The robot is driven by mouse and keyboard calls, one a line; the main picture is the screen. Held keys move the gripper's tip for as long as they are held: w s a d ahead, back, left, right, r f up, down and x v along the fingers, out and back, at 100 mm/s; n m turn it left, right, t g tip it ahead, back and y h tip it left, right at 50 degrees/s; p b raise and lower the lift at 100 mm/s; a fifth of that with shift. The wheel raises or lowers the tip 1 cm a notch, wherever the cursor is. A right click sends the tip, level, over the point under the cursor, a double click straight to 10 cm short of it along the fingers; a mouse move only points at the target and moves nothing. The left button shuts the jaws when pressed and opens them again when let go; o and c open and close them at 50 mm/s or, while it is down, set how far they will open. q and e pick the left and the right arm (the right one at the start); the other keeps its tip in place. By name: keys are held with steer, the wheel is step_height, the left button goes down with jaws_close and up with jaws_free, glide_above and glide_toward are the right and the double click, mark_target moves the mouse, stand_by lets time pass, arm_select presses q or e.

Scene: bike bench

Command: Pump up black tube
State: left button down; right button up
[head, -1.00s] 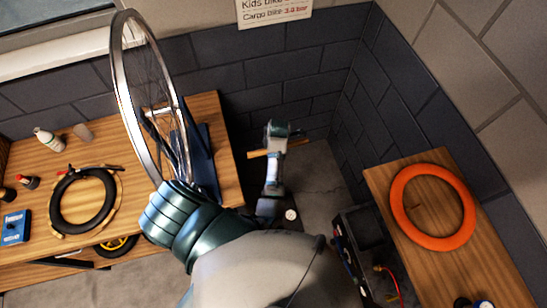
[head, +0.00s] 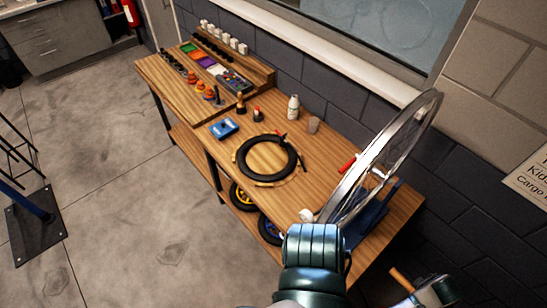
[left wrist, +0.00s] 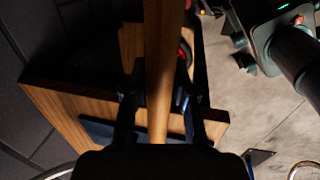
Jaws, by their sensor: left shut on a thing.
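The black tube (head: 267,160) lies flat as a ring on the wooden bench in the head view. A light wooden ring shows under its edge. My left gripper (left wrist: 160,118) is shut on a wooden handle (left wrist: 160,60), which runs between its fingers in the left wrist view. In the head view the handle's end (head: 402,280) shows at the lower right beside the partly cut-off gripper. The body below the handle is out of sight. My right gripper is not identifiable in either view.
A bicycle wheel (head: 350,195) stands in a blue stand at the bench's right end. Small wheels sit on the lower shelf. The floor at left is largely clear.

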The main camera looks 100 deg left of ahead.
arm_select(q)
steer(key=f+b, duration=0.4)
steer(key=f, duration=0.5)
steer(key=f+b, duration=0.5)
steer(key=f, duration=0.5)
steer(key=d+f+b, duration=0.1)
steer(key=f+b, duration=0.4)
steer(key=f, duration=0.4)
steer(key=shift+w+f, duration=0.1)
steer(key=shift+f, duration=0.2)
steer(key=shift+w+a+r, duration=0.1)
steer(key=shift+r, duration=0.2)
steer(key=shift+r, duration=0.15)
step_height(320, 180, up, 29)
steer(key=p, duration=1.4)
steer(key=shift+a+p, duration=0.1)
steer(key=shift+p, duration=0.25)
steer(key=shift+f, duration=0.3)
